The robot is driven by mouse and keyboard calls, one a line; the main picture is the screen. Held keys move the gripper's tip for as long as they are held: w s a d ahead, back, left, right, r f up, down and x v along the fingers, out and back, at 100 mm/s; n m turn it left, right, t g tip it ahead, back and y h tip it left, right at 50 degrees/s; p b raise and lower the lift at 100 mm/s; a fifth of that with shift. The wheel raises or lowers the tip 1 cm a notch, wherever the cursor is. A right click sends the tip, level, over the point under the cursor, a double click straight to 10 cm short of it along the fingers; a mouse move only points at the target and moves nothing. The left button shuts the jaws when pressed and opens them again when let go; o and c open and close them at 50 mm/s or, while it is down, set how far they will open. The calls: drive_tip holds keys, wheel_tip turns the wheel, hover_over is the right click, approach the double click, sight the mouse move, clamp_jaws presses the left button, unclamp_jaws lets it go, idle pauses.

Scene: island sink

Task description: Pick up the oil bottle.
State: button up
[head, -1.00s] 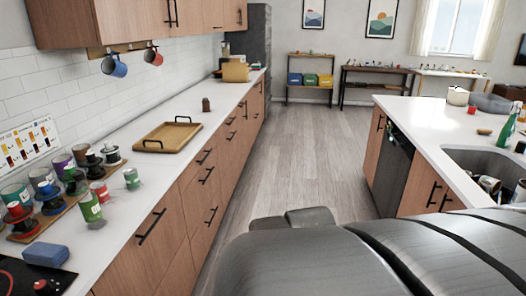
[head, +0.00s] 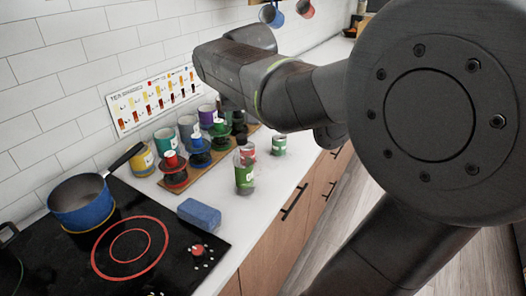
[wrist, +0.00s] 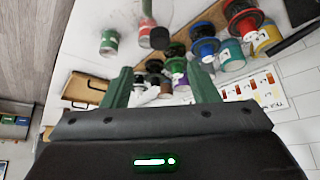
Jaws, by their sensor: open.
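No thing in view can be surely told as the oil bottle. The likeliest is a clear container with a green label (head: 244,176), upright on the counter in front of the rack in the head view. A red can (head: 248,151) and a smaller green can (head: 279,145) stand just behind it. In the wrist view, my gripper (wrist: 160,85) has its two green fingers apart with nothing held between them. The arm hides part of the counter in the head view.
A wooden rack (head: 222,156) of several colored spools and jars stands against the tiled wall. A blue block (head: 199,214) lies near the black cooktop (head: 185,250), which bears a blue pot (head: 82,203). Mugs hang above the counter. A wooden tray (wrist: 84,90) shows in the wrist view.

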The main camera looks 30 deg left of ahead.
sight(242, 137)
drive_tip(key=x, duration=0.7)
drive_tip(key=shift+d+f, duration=0.1)
drive_tip(key=shift+f, duration=0.05)
drive_tip(key=shift+s+p+x, duration=0.1)
drive_tip(key=shift+p+x, duration=0.2)
drive_tip(key=shift+x, duration=1.1)
drive_tip(key=shift+s+p+x, duration=0.15)
drive_tip(key=shift+p+x, duration=0.15)
drive_tip(key=shift+x, duration=1.05)
drive_tip(key=shift+f, duration=0.1)
clamp_jaws()
